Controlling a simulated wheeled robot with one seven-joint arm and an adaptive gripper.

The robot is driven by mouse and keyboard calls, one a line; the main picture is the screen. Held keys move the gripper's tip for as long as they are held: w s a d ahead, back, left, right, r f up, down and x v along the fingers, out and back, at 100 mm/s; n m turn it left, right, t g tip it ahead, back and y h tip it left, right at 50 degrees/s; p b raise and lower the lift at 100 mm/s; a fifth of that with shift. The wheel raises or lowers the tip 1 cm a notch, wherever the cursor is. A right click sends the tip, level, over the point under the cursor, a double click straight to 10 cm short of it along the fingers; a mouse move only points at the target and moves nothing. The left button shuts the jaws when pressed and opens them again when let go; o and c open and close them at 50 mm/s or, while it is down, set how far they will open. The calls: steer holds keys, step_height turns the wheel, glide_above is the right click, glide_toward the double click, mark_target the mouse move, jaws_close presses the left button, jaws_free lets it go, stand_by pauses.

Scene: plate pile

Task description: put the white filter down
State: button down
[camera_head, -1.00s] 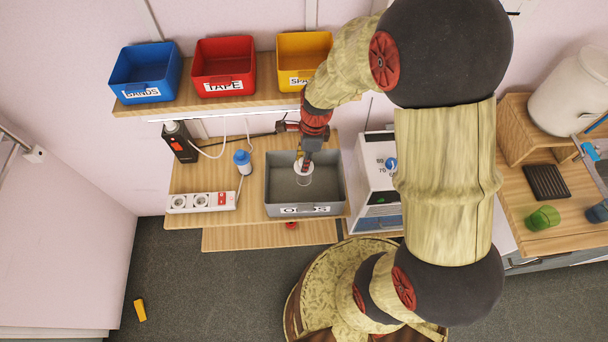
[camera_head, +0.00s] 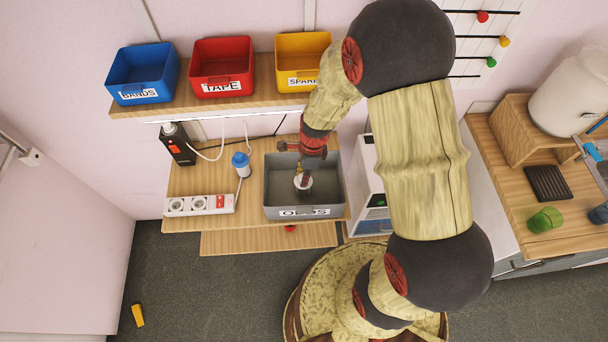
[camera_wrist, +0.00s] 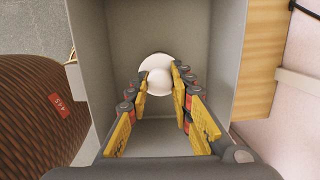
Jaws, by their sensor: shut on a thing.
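The white filter (camera_head: 303,182) is a small white round piece inside the grey bin (camera_head: 305,212) labelled "ODDS", near the bin's middle. My gripper (camera_head: 305,172) reaches down into the bin from above and is shut on the filter. In the wrist view the filter (camera_wrist: 156,73) shows as a white disc with a raised round centre, between the yellow-padded fingertips of my gripper (camera_wrist: 160,80). The grey bin's floor (camera_wrist: 155,135) lies below it. I cannot tell whether the filter touches the floor. The fingers hide part of its sides.
Blue (camera_head: 143,77), red (camera_head: 222,69) and yellow (camera_head: 300,62) bins stand on the shelf above. A power strip (camera_head: 199,205) and a blue-capped bottle (camera_head: 241,163) are left of the grey bin. A white box (camera_head: 364,190) stands close on its right.

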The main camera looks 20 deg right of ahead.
steer(key=c, duration=1.6)
jaws_free()
steer(key=shift+f, duration=0.1)
steer(key=s+r+n+t+p, duration=0.3)
steer(key=r+n, duration=0.6)
steer(key=r, duration=1.7)
steer(key=s+r+n, duration=0.3)
steer(key=s+n, duration=0.1)
steer(key=s+r+n+t+h, duration=0.1)
steer(key=s+r+n, duration=0.3)
steer(key=s+r+n+t+b, duration=0.1)
steer(key=s+r+n, duration=0.3)
steer(key=n, duration=0.1)
steer(key=shift+a+r, duration=0.1)
steer(key=shift+a, duration=0.3)
steer(key=shift+w, duration=0.1)
